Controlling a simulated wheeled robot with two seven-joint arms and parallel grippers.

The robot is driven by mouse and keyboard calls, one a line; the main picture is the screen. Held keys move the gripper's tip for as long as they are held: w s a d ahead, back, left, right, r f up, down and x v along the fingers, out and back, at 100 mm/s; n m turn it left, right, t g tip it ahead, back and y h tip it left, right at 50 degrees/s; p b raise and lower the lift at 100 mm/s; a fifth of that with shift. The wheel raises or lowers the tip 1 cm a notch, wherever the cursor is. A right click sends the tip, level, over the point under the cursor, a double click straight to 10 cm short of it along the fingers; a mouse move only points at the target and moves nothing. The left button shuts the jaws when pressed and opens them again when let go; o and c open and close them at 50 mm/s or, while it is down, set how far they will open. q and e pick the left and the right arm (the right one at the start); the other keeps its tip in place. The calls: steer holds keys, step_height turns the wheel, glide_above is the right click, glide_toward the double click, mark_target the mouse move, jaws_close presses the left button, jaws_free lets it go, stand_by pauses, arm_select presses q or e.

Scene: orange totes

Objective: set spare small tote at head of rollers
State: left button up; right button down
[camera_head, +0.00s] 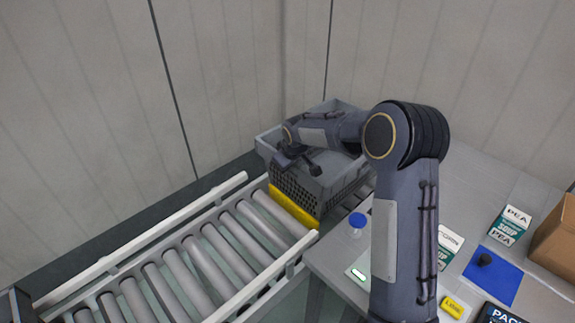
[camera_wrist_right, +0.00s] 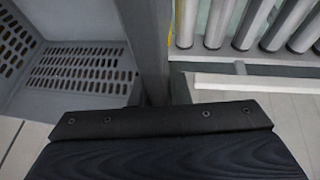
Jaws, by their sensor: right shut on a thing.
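A grey small tote (camera_head: 300,192) with perforated walls is at the far end of the roller conveyor (camera_head: 205,262), just behind a yellow bar (camera_head: 292,206). My right gripper (camera_head: 302,164) is at the tote's near upper rim and shut on its wall. In the right wrist view the tote's wall (camera_wrist_right: 148,40) runs up from between the fingers (camera_wrist_right: 163,92), with its slotted inside (camera_wrist_right: 80,70) at left and the rollers at right. The tote looks empty where I see into it. I cannot tell whether its base rests on something. My left gripper is not in view.
A grey table (camera_head: 470,190) at right holds soup cartons (camera_head: 510,225), a blue mat (camera_head: 494,274), a blue-capped container (camera_head: 357,222) and a cardboard box (camera_head: 555,240). White side rails (camera_head: 150,238) edge the rollers. The visible rollers are bare. Panelled walls stand behind.

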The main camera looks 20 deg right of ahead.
steer(key=c, duration=1.3)
jaws_free()
steer(key=shift+s+f, duration=0.1)
steer(key=shift+f, duration=0.05)
steer(key=b+v, duration=0.1)
steer(key=v, duration=0.7)
